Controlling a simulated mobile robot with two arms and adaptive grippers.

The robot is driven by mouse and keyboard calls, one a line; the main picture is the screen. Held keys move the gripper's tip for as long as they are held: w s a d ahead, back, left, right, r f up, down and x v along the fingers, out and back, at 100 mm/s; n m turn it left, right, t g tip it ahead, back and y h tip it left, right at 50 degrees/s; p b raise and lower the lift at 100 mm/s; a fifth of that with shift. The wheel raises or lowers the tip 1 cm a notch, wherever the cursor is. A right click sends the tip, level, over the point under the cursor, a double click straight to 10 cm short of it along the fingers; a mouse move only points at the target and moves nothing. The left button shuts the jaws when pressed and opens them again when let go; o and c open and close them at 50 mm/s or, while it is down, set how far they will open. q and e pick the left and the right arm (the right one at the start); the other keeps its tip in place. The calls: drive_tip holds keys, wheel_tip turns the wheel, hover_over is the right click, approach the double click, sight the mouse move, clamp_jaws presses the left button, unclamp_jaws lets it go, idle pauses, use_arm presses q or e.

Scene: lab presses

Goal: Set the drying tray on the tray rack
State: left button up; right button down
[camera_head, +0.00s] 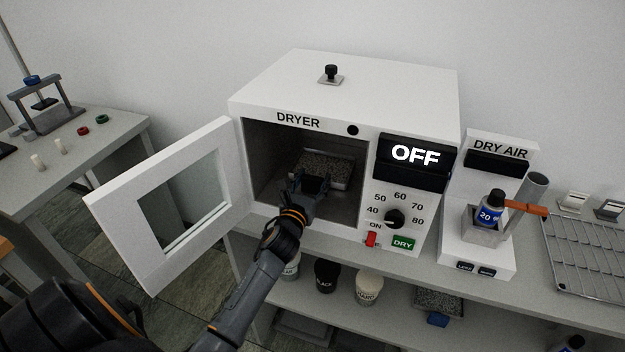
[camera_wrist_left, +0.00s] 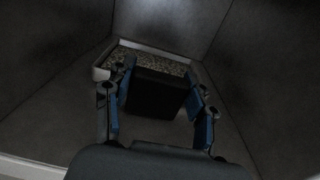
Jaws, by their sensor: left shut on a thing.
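The drying tray (camera_head: 327,166) is a shallow pale tray filled with grey granules, inside the open dryer chamber. It also shows in the left wrist view (camera_wrist_left: 101,74), with a dark block-like handle (camera_wrist_left: 157,92) toward me. My left gripper (camera_head: 312,184) reaches into the chamber and is shut on the tray's handle, with a finger on each side of it. The tray rack (camera_head: 590,255) is a wire grid on the bench at the far right, and nothing lies on the part I see. My right gripper is not in view.
The dryer door (camera_head: 170,205) stands open to the left. The dryer display (camera_head: 414,155) reads OFF. A dry air unit (camera_head: 480,250) holding a blue-labelled bottle (camera_head: 491,212) stands between dryer and rack. Jars and another granule-filled tray (camera_head: 440,300) sit on the shelf below.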

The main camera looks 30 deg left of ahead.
use_arm(q)
drive_tip(key=shift+f, duration=0.25)
drive_tip(key=o, duration=1.3)
